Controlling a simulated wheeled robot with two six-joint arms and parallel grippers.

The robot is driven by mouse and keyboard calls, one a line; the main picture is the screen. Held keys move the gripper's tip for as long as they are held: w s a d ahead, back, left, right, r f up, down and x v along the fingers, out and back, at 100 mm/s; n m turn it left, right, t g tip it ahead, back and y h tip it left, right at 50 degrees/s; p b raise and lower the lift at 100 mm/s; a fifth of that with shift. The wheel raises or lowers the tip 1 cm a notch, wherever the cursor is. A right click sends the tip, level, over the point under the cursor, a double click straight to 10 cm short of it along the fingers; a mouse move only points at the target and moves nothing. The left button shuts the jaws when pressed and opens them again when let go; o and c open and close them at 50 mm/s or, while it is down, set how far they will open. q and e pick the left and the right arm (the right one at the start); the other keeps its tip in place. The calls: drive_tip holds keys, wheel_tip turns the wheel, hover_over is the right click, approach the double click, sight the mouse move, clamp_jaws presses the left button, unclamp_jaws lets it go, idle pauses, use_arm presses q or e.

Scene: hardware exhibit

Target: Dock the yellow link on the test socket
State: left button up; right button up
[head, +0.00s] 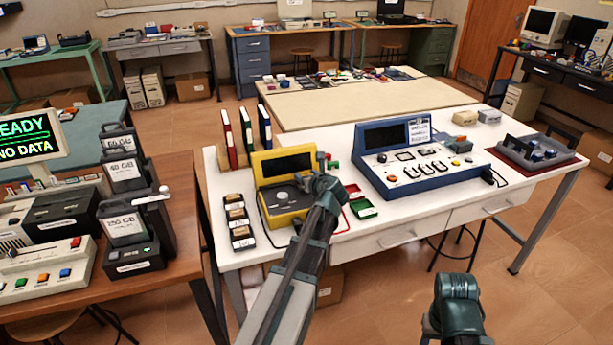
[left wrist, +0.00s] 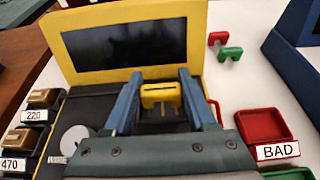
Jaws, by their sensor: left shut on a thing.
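The yellow link (left wrist: 160,95) is a small U-shaped piece between the two blue fingers of my left gripper (left wrist: 159,80), which is shut on it. The yellow tester (head: 284,185) has a dark screen (left wrist: 125,45) at its back. My left gripper (head: 308,182) is over the right part of the tester in the head view. The link is over the dark slot area of the tester. The test socket is mostly hidden by the gripper, and I cannot tell whether the link touches it. Part of my right arm shows at the bottom; its fingers are out of view.
A red link (left wrist: 216,38) and a green link (left wrist: 231,54) lie right of the tester. A red BAD tray (left wrist: 262,126) and a green tray (head: 363,209) are nearby. Labelled bins (head: 237,216) stand left; a blue console (head: 415,158) stands right.

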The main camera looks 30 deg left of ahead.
use_arm(q)
drive_tip(key=shift+f+b, duration=0.45)
drive_tip(key=shift+f, duration=0.15)
drive_tip(key=o, duration=1)
drive_tip(key=shift+r, duration=0.1)
drive_tip(key=shift+o, duration=0.2)
drive_tip(key=shift+p+v, duration=2.15)
drive_tip(key=shift+v, duration=3.35)
drive_tip(key=s+d+f+n+g+h+p, duration=0.1)
drive_tip(key=s+d+n+g+h+p, duration=0.2)
drive_tip(key=s+d+n, duration=0.4)
drive_tip(key=s+d+f+n+g+h+p, duration=0.1)
drive_tip(key=s+d+n+g+h+p, duration=0.2)
drive_tip(key=s+d+n, duration=0.4)
drive_tip(key=s+d+f+n+g+h+p, duration=0.1)
drive_tip(key=s+d+n+g+h+p, duration=0.2)
drive_tip(key=s+d+n, duration=0.4)
drive_tip(key=d+n, duration=0.1)
drive_tip(key=d, duration=0.8)
drive_tip(key=shift+s+f+p, duration=0.15)
drive_tip(key=shift+f+p, duration=0.2)
